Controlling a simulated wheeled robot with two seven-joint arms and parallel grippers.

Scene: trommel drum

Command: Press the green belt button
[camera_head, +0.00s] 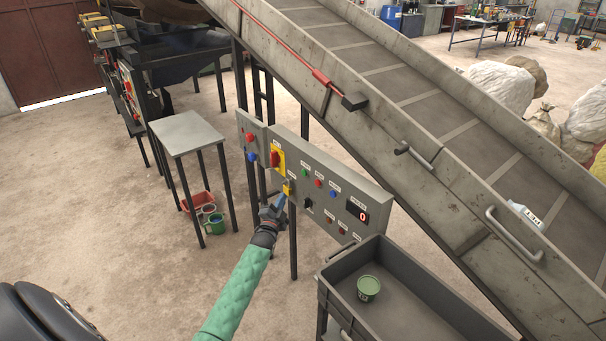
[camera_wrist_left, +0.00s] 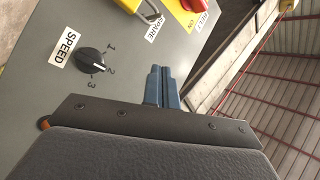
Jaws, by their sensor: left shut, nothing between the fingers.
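The grey control panel (camera_head: 345,188) stands beside the conveyor. Its small green button (camera_head: 306,173) is on the upper row, left of a red button (camera_head: 319,183) and a blue button (camera_head: 333,194). My left gripper (camera_head: 281,201) is shut and empty, in front of the panel's left part, below and left of the green button. In the left wrist view the shut blue fingertips (camera_wrist_left: 163,88) are beside the panel face, near the black speed knob (camera_wrist_left: 92,62); the green button does not show there. I cannot tell whether they touch the panel. My right gripper is not in view.
A red rotary switch (camera_head: 275,158) on yellow and a yellow padlock-like part (camera_head: 289,188) are close to the gripper. The display (camera_head: 357,212) reads 0. A dark cart (camera_head: 400,300) holds a green tin (camera_head: 368,288). A small table (camera_head: 182,133) stands left; the inclined conveyor (camera_head: 400,90) rises behind.

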